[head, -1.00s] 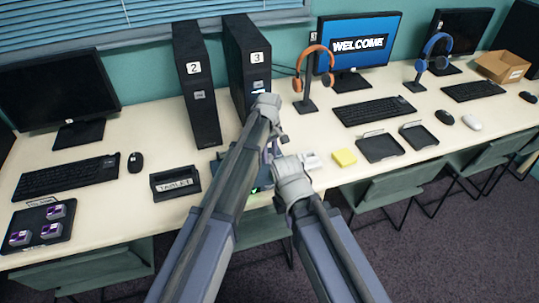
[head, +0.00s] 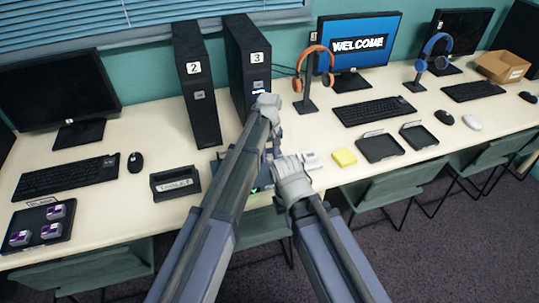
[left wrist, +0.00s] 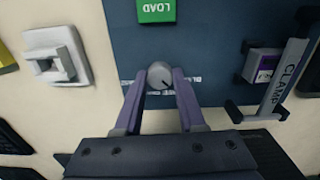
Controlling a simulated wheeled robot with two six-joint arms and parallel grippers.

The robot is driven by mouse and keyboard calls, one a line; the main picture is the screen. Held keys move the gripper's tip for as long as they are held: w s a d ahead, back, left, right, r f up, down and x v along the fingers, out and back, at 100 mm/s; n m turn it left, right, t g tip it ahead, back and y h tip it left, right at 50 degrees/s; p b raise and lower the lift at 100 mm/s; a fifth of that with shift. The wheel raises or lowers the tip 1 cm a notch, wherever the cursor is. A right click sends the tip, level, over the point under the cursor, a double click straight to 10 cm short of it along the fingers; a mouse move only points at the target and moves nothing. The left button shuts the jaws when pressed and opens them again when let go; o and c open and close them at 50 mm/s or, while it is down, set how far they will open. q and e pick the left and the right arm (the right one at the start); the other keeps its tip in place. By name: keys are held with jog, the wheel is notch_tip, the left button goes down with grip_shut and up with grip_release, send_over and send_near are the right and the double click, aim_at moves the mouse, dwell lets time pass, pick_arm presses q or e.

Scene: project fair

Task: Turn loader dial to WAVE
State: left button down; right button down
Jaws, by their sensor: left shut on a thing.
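The loader (left wrist: 215,35) is a dark blue panel in the left wrist view, with a round grey dial (left wrist: 160,74) near its front edge. A dark pointer line marks the dial's face. My left gripper (left wrist: 159,82) is shut on the dial, one finger on each side. White lettering beside the dial is partly covered by the fingers, and I cannot read it. A green LOAD button (left wrist: 157,10) and a lever marked CLAMP (left wrist: 285,78) are on the panel. In the head view my arms hide most of the loader and the dial.
In the head view, a black holder (head: 175,183) and a tray with purple-and-white pieces (head: 65,240) lie left of the loader. A yellow block (head: 344,157) lies to its right. Tower 3 (head: 247,60) and an orange headphone stand (head: 307,105) stand behind.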

aim_at(269, 157)
pick_arm(q)
jog(key=shift+m, duration=2.3)
jog(key=c, duration=0.5)
grip_release()
jog(key=shift+r, duration=0.1)
notch_tip(269, 157, up, 8)
jog(key=p, duration=0.8)
jog(key=shift+f, duration=0.2)
